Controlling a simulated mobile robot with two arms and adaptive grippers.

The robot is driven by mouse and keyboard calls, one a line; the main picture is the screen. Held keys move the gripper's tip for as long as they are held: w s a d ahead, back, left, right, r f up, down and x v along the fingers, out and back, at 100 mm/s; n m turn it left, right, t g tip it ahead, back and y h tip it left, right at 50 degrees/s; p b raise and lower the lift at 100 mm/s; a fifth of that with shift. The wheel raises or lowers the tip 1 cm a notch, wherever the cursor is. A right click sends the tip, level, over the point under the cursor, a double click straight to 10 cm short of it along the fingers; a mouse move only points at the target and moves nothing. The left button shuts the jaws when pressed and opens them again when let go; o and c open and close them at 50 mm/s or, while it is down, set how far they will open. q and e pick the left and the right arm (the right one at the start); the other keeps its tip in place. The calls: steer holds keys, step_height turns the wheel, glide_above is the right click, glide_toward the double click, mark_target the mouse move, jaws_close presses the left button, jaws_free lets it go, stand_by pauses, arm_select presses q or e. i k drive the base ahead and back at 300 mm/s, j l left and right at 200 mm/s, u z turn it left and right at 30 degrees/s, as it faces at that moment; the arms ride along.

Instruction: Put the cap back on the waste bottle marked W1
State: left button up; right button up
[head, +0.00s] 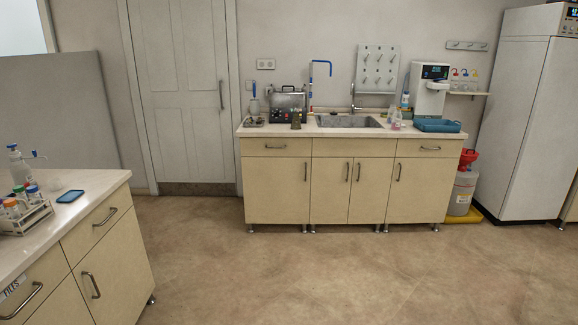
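A large, pale, translucent waste container (463,192) stands on the floor between the sink cabinet and the tall white cabinet. A red funnel or top (468,158) sits at its mouth. It stands in a yellow tray (465,215). It has a small label, but I cannot read whether it says W1. I cannot make out a loose cap for it. Neither of my grippers is in view.
A sink counter (300,130) with a blue tray (437,126) runs along the back wall. A tall white cabinet (528,115) stands at right. A near-left counter (75,205) holds a rack of bottles (25,215). The floor (300,275) between is clear.

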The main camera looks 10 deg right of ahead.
mark_target(391, 110)
steer(key=i+l+z, duration=0.15)
steer(key=i+l, duration=0.3)
steer(key=i+l+z, duration=0.1)
steer(key=i+l, duration=0.25)
steer(key=i, duration=0.25)
steer(key=i+l+z, duration=0.15)
steer(key=i+l, duration=0.2)
steer(key=i, duration=0.15)
steer(key=i+l+z, duration=0.1)
steer(key=i+l, duration=0.15)
steer(key=i, duration=0.35)
steer(key=i+l+z, duration=0.15)
steer(key=i, duration=0.4)
steer(key=i+l+z, duration=0.15)
steer(key=i, duration=0.4)
steer(key=l, duration=0.1)
